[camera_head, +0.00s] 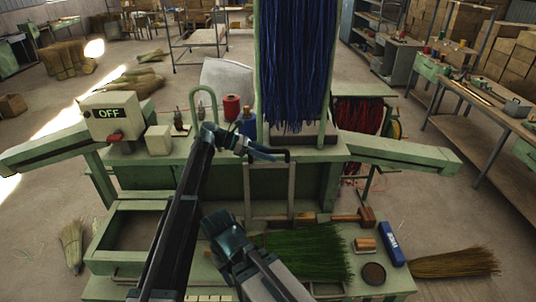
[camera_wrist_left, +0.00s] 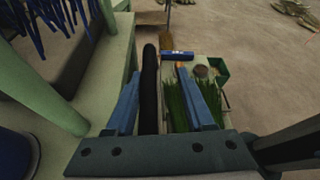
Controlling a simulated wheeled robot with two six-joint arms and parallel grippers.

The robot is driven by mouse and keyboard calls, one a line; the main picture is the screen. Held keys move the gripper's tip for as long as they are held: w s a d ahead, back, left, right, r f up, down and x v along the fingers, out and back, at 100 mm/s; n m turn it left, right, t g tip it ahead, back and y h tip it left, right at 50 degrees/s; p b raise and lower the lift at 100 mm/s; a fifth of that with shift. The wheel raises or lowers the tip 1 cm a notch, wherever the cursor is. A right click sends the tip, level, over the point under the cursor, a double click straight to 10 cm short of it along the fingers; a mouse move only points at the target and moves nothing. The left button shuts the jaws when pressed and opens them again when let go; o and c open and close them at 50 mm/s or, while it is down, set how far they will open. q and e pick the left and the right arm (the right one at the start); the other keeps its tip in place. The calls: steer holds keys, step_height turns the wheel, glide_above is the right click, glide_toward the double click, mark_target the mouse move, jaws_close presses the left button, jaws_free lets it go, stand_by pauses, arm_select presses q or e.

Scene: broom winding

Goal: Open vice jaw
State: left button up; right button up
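My left gripper (camera_head: 268,152) reaches over the green bench in the head view, in front of the blue bristle bundle. In the left wrist view its two blue fingers (camera_wrist_left: 160,84) stand apart. A dark rod-like handle (camera_wrist_left: 149,88) lies between them, closer to the left finger. I cannot tell whether either finger touches it. No vice jaw can be made out clearly, so I cannot tell whether it is open. My right gripper (camera_head: 224,236) is low in the head view, above the lower front shelf; its fingers do not show clearly.
Blue bristles (camera_head: 292,65) hang from a green frame behind the left gripper. A control box reading OFF (camera_head: 110,114) stands at left.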

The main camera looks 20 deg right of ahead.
arm_select(q)
steer(key=p+v, duration=0.5)
steer(key=v, duration=0.9)
steer(key=shift+f, duration=0.1)
